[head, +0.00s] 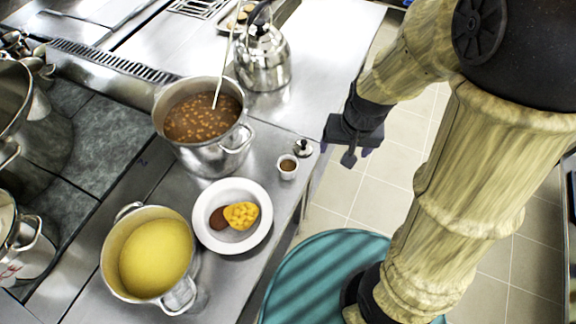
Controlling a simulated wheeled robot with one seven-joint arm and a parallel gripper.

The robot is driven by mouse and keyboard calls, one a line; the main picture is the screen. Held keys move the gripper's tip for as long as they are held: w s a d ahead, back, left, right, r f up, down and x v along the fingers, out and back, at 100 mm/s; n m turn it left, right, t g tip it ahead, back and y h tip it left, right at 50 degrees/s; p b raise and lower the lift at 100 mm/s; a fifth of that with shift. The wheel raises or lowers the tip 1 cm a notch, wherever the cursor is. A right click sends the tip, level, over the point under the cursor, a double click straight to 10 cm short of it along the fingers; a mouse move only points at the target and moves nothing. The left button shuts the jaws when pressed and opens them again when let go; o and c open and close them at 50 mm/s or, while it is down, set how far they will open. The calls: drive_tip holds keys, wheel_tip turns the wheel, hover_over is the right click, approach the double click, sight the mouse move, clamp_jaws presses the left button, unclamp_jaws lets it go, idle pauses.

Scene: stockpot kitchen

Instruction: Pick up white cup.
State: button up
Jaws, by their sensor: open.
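The small white cup (287,171) stands upright near the right edge of the steel counter, with something brown inside. It is just right of and above the white plate. My gripper (357,154) is to the right of the cup and slightly higher in the picture, over the tiled floor beyond the counter edge. It is open and apart from the cup, with nothing seen in it. The fingers are small and partly hidden by the gripper body.
A small metal item with a dark knob (303,148) stands close beside the cup. A white plate (204,232) with food, a pot of beans (205,158), a pot of yellow food (118,278) and a steel kettle (263,68) stand nearby. Tiled floor (340,190) shows right of the counter.

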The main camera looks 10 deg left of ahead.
drive_tip(key=w+a+p, duration=0.1)
drive_tip(key=a+p, duration=0.2)
drive_tip(key=a, duration=1)
drive_tip(key=shift+a+f+n+h, duration=0.15)
drive_tip(key=shift+f+n+h, duration=0.15)
drive_tip(key=shift+f, duration=0.1)
drive_tip(key=shift+w, duration=0.15)
drive_tip(key=b, duration=0.3)
approach(288, 171)
drive_tip(key=shift+f, duration=1)
drive_tip(key=shift+w+f, duration=0.25)
drive_tip(key=shift+f, duration=0.6)
drive_tip(key=shift+w+f, duration=0.2)
drive_tip(key=shift+f, duration=0.6)
drive_tip(key=shift+w+f, duration=0.25)
drive_tip(key=shift+f, duration=0.6)
drive_tip(key=shift+s, duration=0.15)
